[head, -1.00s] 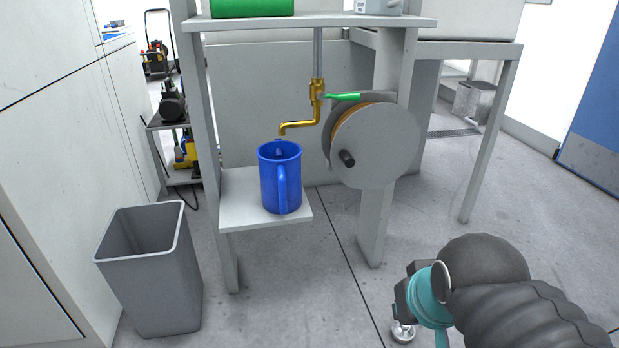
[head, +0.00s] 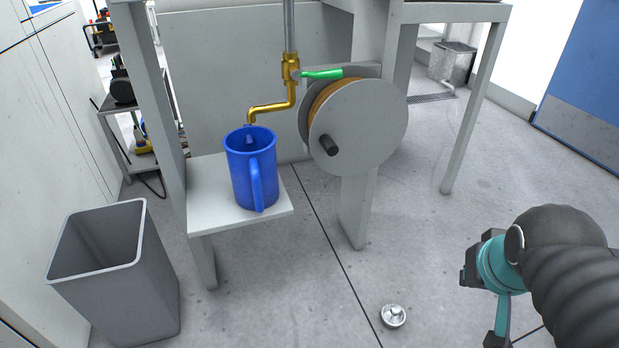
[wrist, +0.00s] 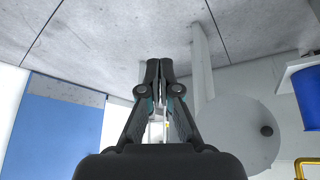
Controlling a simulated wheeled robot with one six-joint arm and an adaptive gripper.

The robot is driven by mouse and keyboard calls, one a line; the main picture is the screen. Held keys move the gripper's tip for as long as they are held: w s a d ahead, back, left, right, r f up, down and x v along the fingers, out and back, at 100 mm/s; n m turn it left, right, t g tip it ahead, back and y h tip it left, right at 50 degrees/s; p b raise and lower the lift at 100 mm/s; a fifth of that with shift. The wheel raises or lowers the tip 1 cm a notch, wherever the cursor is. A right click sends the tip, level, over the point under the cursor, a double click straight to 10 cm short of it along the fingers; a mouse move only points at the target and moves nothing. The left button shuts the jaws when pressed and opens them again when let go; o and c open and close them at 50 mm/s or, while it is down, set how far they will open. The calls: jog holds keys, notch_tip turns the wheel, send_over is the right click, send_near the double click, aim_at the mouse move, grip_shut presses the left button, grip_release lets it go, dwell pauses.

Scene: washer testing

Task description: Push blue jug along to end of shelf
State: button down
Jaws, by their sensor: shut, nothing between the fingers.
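The blue jug (head: 251,170) stands upright on the small light-grey shelf (head: 212,212), under the brass tap (head: 272,106), with its handle facing me. In the wrist view, part of the blue jug (wrist: 309,92) shows at the right edge, on the shelf (wrist: 291,70). My gripper (wrist: 164,64) is shut and empty, with its fingertips together in the wrist view. In the head view my arm's end is at the lower right, well apart from the jug, and the fingertips are hidden there.
A grey bin (head: 116,270) stands at the lower left beside the shelf. A grey hose reel (head: 358,128) is mounted right of the tap, beside the post. A green tap lever (head: 322,74) points right. A small metal part (head: 393,316) lies on otherwise clear floor.

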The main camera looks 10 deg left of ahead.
jog(key=w+a+f+t+p, duration=0.1)
jog(key=w+a+f+t, duration=0.1)
jog(key=w, duration=1)
jog(key=w+a+f+t+p, duration=0.1)
jog(key=w+f+t, duration=0.1)
jog(key=w, duration=1)
jog(key=w+a+f+y, duration=0.6)
jog(key=w+a, duration=0.2)
jog(key=a, duration=0.3)
jog(key=s+a+m+g+y, duration=0.1)
jog(key=s+a+g+y, duration=0.1)
jog(key=a+y, duration=0.4)
jog(key=s+a+r+m+g+y, duration=0.1)
jog(key=s+a+g+y, duration=0.2)
jog(key=a, duration=1.4)
jog(key=g+y, duration=0.1)
jog(key=y, duration=0.2)
jog(key=shift+s+p, duration=0.3)
